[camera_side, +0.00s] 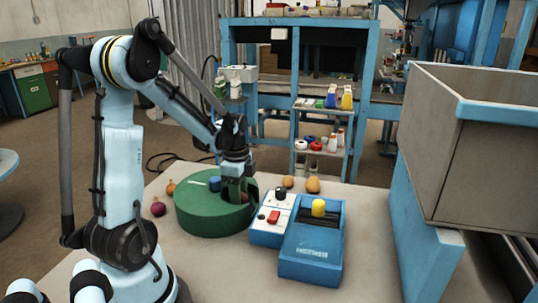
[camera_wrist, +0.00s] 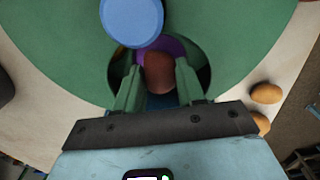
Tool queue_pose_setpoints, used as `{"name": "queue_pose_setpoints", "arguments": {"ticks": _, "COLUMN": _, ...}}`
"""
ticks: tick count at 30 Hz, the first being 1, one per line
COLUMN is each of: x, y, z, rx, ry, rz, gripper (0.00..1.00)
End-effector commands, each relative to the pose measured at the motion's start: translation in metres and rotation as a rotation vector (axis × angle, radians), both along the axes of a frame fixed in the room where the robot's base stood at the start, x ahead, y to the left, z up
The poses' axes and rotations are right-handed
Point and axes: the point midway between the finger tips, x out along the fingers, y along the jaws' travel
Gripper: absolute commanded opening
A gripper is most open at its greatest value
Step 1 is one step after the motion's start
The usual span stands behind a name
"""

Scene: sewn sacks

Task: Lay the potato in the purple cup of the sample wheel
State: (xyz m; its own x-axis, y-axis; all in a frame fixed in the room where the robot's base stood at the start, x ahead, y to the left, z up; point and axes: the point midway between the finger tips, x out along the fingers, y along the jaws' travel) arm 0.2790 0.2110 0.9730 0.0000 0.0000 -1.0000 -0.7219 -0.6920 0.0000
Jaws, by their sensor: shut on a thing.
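The sample wheel is a round green drum (camera_side: 205,219) on the table, with a blue knob (camera_side: 214,184) on top. In the wrist view the green top (camera_wrist: 60,45) has a round opening below the blue knob (camera_wrist: 132,20). The purple cup (camera_wrist: 172,44) shows inside that opening, partly covered. My gripper (camera_wrist: 158,78) is shut on a reddish-brown potato (camera_wrist: 158,73), held between the two green fingers over the opening. In the side view my gripper (camera_side: 238,184) is at the drum's right part. I cannot tell whether the potato touches the cup's floor.
A red onion (camera_side: 158,208) and an orange one (camera_side: 170,188) lie left. A large bin (camera_side: 470,150) stands right.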

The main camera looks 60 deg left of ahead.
Motion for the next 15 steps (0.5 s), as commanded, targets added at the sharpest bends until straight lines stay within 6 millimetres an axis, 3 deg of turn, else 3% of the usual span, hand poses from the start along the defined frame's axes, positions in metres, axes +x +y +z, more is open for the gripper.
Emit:
{"name": "queue_pose_setpoints", "arguments": {"ticks": 5, "x": 0.0, "y": 0.0, "z": -0.017, "rx": 0.0, "ry": 0.0, "rz": 0.0, "gripper": 0.09}}
{"name": "queue_pose_setpoints", "arguments": {"ticks": 15, "x": 0.0, "y": 0.0, "z": -0.019, "rx": 0.0, "ry": 0.0, "rz": 0.0, "gripper": 0.09}}
